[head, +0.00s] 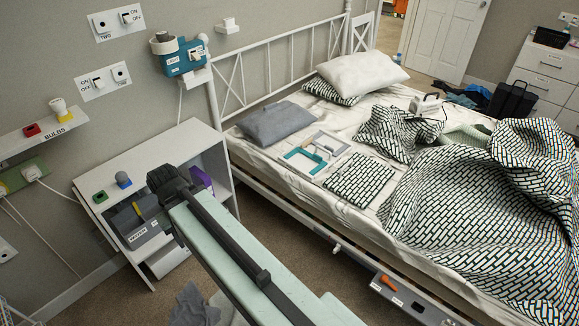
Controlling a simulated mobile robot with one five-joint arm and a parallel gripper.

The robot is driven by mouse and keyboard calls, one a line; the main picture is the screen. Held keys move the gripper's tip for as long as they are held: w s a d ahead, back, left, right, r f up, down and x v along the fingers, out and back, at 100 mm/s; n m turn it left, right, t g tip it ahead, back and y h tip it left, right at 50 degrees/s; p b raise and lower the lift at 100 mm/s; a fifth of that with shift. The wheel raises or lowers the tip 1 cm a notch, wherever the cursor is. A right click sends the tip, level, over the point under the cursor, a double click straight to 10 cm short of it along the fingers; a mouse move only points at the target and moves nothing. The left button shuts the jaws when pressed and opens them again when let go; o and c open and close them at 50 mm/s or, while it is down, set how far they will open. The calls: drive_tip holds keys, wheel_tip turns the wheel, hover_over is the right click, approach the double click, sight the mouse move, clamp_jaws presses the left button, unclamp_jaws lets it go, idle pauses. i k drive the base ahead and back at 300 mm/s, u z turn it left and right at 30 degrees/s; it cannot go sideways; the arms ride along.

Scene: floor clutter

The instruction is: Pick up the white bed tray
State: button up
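On the bed (298,193), between the grey pillow and a patterned cushion, lies a flat open frame (326,143) with whitish-grey and teal parts. It is the closest match I see to the white bed tray, but I cannot tell for certain. My arm reaches from the bottom edge up to the left, and its dark end, my gripper (168,183), is over the white bedside cabinet, well apart from the bed frame piece. Its fingers are not clear, so I cannot tell whether it is open or shut. I see nothing held in it.
The white bedside cabinet (135,160) carries small coloured items. A grey pillow (275,124), a white pillow (362,73), patterned cushions (360,180) and a rumpled patterned blanket (490,205) lie on the bed. Grey cloth (192,303) lies on the floor. A railed headboard (275,70) borders the bed.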

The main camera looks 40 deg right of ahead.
sight(299, 163)
drive_tip(key=z, duration=0.15)
drive_tip(key=i, duration=0.95)
drive_tip(key=u, duration=0.35)
drive_tip(key=k, duration=0.85)
drive_tip(key=z, duration=0.2)
drive_tip(key=i, duration=1.4)
drive_tip(key=u, duration=0.05)
